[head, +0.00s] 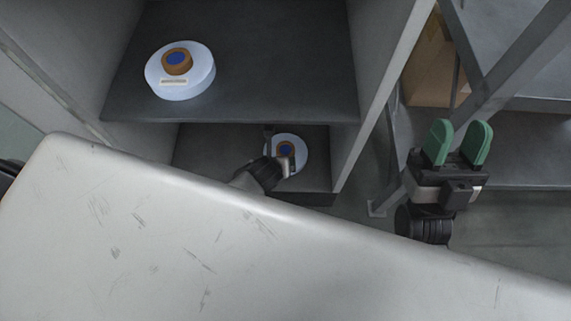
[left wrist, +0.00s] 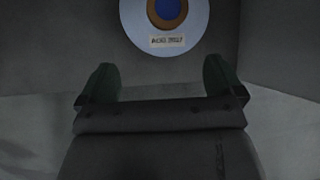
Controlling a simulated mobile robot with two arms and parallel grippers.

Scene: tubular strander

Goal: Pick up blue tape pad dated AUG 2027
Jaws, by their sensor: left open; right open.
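A pale blue round tape pad (head: 299,142) with a brown core and a blue centre lies on the lower shelf. A similar pad (head: 199,80) with an unreadable label lies on the upper shelf. My right gripper (head: 461,142) is open and empty.
The upper shelf (head: 285,60) overhangs the lower shelf (head: 205,150), and cabinet side walls (head: 385,75) close in both sides. A grey metal rack (head: 540,150) stands at the right, behind my right gripper. A scratched pale surface (head: 150,230) fills the foreground.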

